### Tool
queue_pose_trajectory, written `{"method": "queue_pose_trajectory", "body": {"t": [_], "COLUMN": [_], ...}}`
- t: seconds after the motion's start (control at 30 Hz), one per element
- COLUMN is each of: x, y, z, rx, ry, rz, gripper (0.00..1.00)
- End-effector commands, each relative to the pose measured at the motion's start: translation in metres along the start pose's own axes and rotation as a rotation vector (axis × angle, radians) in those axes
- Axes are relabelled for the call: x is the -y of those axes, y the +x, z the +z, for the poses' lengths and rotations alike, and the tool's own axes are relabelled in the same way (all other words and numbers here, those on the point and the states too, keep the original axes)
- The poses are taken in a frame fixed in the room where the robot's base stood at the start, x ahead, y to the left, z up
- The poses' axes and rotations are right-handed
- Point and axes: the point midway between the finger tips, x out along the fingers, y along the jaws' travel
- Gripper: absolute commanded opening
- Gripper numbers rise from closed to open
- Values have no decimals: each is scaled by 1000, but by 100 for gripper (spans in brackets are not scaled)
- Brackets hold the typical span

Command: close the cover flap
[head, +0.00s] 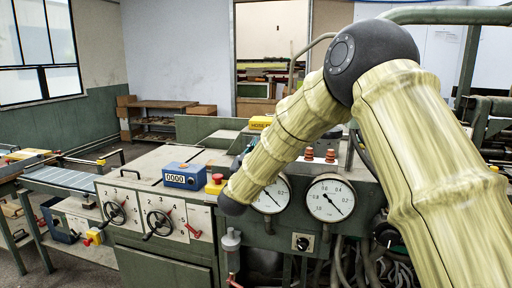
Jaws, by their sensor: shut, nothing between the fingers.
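I cannot pick out the cover flap with certainty; part of the grey-green feeder machine (150,252) is hidden behind my arm. My arm comes in from the right, bends at a dark joint and reaches down-left in front of the machine. It ends in the picture at a dark joint near the left gauge (270,196). My gripper is not visible, so its place relative to any flap cannot be told.
A blue counter box (186,175) and a red button on a yellow base (216,183) stand on the machine top. Hoses (375,262) hang below. Floor shows at left.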

Motion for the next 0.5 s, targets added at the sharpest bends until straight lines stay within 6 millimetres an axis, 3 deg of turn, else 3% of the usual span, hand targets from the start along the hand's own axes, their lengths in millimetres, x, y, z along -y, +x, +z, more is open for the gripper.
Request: {"method": "queue_pose_trajectory", "body": {"t": [0.5], "x": [1], "y": [-88], "z": [0], "rx": [2], "ry": [-1], "rz": [-3], "gripper": [0]}}
